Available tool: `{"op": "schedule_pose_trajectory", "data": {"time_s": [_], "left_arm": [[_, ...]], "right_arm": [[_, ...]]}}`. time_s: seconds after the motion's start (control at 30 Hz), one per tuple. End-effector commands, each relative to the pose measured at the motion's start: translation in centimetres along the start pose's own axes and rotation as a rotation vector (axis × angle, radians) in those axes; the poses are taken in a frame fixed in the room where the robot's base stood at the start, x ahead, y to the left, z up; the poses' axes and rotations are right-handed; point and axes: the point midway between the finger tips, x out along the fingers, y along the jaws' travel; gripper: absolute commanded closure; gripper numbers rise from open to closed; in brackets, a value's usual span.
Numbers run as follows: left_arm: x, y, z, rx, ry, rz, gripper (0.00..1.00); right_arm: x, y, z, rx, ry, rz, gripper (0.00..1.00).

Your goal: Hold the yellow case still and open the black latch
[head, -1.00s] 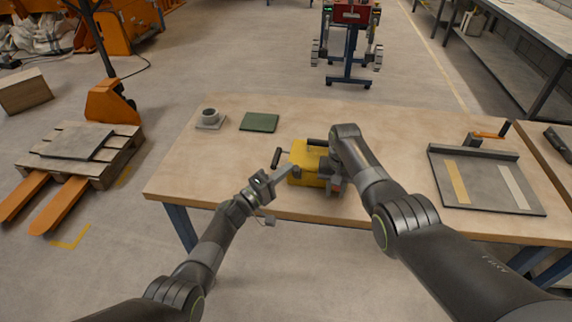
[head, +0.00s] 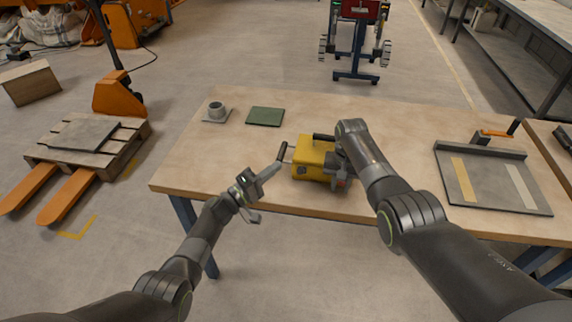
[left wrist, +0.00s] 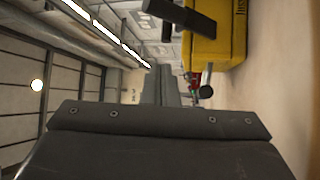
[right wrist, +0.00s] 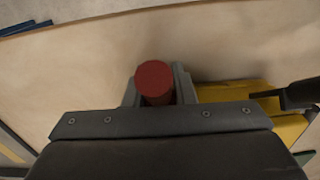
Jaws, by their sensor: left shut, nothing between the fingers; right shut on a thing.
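The yellow case (head: 313,160) sits near the table's front edge; it also shows in the left wrist view (left wrist: 226,35). A black grip on a thin rod, seemingly the black latch (head: 282,151), sticks up at its left side. My left gripper (head: 277,168) is shut and empty, just left of the case and below that grip; contact is unclear. The left wrist view shows a thick black bar (left wrist: 180,13) and a rod with a black end by the case. My right gripper (right wrist: 155,92) is shut on a red-ended cylinder (right wrist: 154,78) at the case's right side.
A green pad (head: 265,116) and a grey round fitting (head: 216,112) lie at the table's back left. A grey tray board (head: 490,180) with an orange-handled tool lies to the right. The wooden table (head: 225,160) is bare left of the case.

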Motion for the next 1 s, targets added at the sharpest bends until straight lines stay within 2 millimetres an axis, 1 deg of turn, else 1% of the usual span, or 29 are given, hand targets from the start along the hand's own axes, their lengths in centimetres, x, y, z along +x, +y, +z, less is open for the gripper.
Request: {"op": "schedule_pose_trajectory", "data": {"time_s": [0.03, 0.13, 0.23, 0.37, 0.87, 0.97, 1.0], "left_arm": [[-1.1, -0.4, -0.1, 0.001, 0.001, -0.001, 1.0], [-2.8, -1.0, -0.2, 0.001, 0.0, 0.0, 1.0], [-4.0, -1.5, -0.3, 0.002, 0.0, 0.002, 1.0], [-4.9, -1.8, -0.4, 0.002, 0.0, 0.002, 1.0], [-5.1, -1.9, -0.4, 0.003, -0.002, 0.004, 1.0], [-4.5, -1.5, -0.3, 0.009, -0.027, 0.005, 1.0], [-4.0, -1.3, -0.2, 0.014, -0.05, 0.004, 1.0]], "right_arm": [[0.0, 0.0, 0.0, -0.001, 0.0, 0.0, 1.0], [0.0, 0.0, 0.0, -0.001, 0.0, 0.001, 1.0], [0.0, 0.0, 0.0, -0.001, -0.001, 0.001, 1.0], [0.0, 0.1, 0.0, -0.001, -0.001, 0.002, 1.0], [0.0, 0.1, 0.0, 0.0, -0.001, 0.003, 1.0], [0.0, 0.1, 0.0, 0.0, -0.001, 0.003, 1.0], [0.0, 0.1, 0.0, 0.0, -0.001, 0.003, 1.0]]}}
